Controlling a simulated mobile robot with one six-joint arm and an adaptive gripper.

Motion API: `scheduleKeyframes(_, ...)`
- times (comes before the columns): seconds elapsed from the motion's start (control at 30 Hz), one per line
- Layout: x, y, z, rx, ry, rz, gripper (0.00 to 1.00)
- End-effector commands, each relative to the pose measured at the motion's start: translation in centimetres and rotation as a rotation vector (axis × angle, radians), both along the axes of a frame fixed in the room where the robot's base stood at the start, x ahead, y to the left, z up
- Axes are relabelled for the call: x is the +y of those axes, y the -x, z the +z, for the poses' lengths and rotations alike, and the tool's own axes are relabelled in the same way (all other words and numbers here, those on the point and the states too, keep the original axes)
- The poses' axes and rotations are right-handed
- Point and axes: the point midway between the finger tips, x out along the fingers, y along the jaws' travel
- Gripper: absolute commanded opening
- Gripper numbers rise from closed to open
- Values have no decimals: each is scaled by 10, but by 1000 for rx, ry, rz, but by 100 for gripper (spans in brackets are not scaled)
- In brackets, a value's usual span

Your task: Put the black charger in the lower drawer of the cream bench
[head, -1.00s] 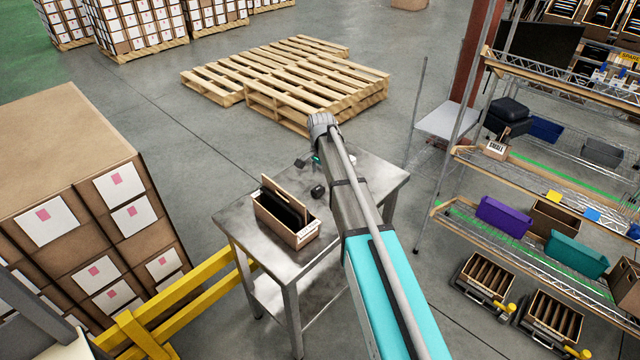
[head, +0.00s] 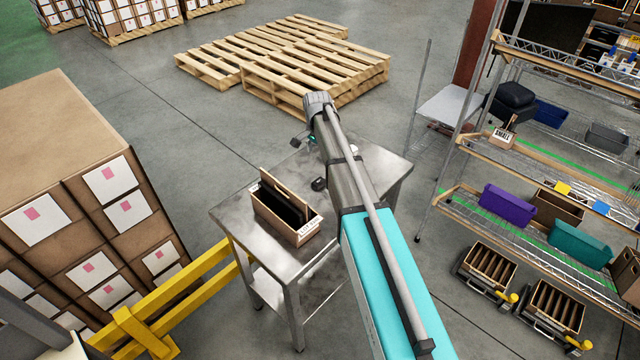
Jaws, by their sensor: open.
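A small black object (head: 320,184), which may be the black charger, lies on the steel table (head: 238,212), close beside my arm. It is too small to identify for certain. My gripper (head: 297,141) is at the far end of the arm, over the table's far edge. Its dark fingers are small in view, open, with nothing seen between them. The gripper is farther from the camera than the black object and apart from it. I cannot make out a cream bench or its lower drawer in this view.
An open carton (head: 285,222) with black contents stands on the table, left of my arm. Wooden pallets (head: 300,75) lie behind. A wire shelf with bins (head: 507,208) stands right. Stacked boxes (head: 60,185) and a yellow rail (head: 190,295) are left.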

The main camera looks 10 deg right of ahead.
Motion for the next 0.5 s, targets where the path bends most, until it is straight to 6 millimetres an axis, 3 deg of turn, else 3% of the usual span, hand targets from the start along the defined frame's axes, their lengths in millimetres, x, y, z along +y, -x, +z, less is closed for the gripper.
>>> scheduleKeyframes(0.5,-2,0,-36,0,0,-3,86)
